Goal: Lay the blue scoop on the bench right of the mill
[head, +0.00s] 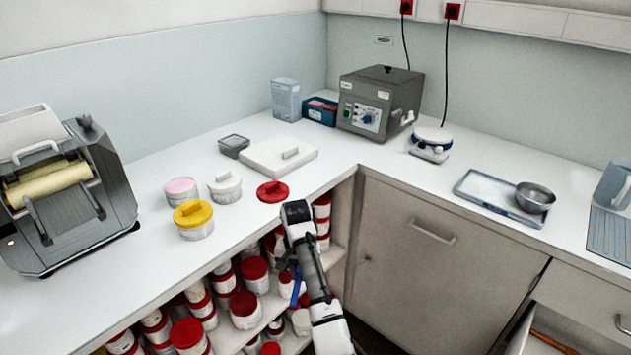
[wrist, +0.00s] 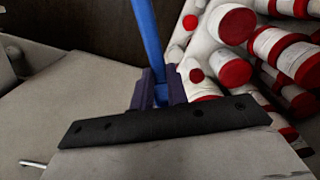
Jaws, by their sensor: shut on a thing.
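The blue scoop shows as a long blue handle (wrist: 148,38) in the wrist view, rising from between my gripper's fingers (wrist: 160,88). My gripper is shut on it. In the head view only a small blue piece of the scoop (head: 296,287) shows beside my arm, below the bench top in front of the open shelves. The scoop's bowl cannot be made out. The mill (head: 88,190), a grey machine with cream rollers, stands at the far left of the white bench (head: 130,268).
A yellow-lidded jar (head: 193,220), a pink-topped jar (head: 181,190), a white jar (head: 225,187) and a red lid (head: 272,192) stand right of the mill. Bare bench lies between mill and jars. Shelves below hold several red-lidded jars (head: 245,310). The bench edge is close to my arm.

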